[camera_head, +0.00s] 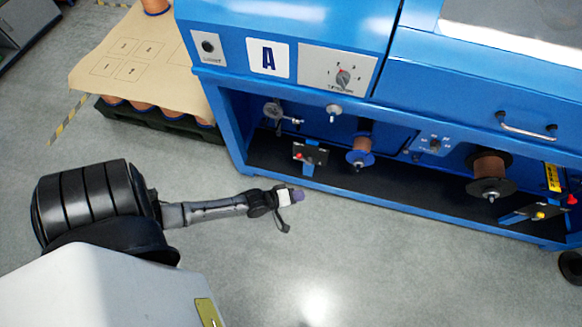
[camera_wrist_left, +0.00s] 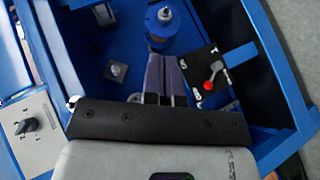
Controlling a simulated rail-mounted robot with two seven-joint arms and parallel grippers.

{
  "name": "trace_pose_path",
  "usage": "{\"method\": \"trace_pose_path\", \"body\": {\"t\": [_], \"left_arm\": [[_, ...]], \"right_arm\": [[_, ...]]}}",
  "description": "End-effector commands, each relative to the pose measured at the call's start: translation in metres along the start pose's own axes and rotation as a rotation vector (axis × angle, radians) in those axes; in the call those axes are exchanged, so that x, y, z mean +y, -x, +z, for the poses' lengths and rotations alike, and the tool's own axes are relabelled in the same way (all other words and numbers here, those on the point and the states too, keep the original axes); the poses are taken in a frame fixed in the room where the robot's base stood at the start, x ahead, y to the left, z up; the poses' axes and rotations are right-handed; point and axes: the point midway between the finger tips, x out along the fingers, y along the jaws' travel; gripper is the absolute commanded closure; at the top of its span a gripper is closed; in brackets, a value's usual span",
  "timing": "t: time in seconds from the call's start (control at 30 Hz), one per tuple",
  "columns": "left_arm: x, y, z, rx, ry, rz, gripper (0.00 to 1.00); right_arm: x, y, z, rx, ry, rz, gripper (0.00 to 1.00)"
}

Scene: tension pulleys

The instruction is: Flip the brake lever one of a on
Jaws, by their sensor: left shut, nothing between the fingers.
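My right gripper is not in view.
A spool (camera_head: 361,153) sits right of the lever, and a larger copper spool (camera_head: 487,178) further right. Another plate with a yellow knob (camera_head: 540,215) is at the far right. A pallet with a brown sheet (camera_head: 140,55) stands left. The floor in front is clear.

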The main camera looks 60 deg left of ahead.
Motion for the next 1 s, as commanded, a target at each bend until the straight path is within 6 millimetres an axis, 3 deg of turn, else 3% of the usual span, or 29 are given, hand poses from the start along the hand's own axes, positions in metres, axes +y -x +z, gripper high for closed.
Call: {"method": "trace_pose_path", "body": {"t": [0.03, 0.1, 0.3, 0.5, 0.7, 1.0], "left_arm": [[-0.041, -0.018, -0.003, 0.032, 0.050, 0.025, 1.00], [-0.071, -0.029, -0.013, 0.076, 0.127, 0.070, 1.00], [-0.154, -0.050, -0.050, 0.202, 0.326, 0.217, 1.00], [-0.223, -0.056, -0.088, 0.306, 0.477, 0.379, 1.00], [-0.266, -0.051, -0.118, 0.370, 0.563, 0.517, 1.00], [-0.289, -0.042, -0.138, 0.404, 0.608, 0.616, 1.00]], "right_arm": [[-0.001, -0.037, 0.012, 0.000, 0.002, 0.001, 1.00], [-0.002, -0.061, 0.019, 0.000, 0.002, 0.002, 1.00], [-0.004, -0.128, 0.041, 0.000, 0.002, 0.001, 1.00], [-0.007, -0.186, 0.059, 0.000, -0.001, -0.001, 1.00], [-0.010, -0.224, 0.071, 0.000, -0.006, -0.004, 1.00], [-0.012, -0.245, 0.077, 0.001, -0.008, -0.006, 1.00]]}}
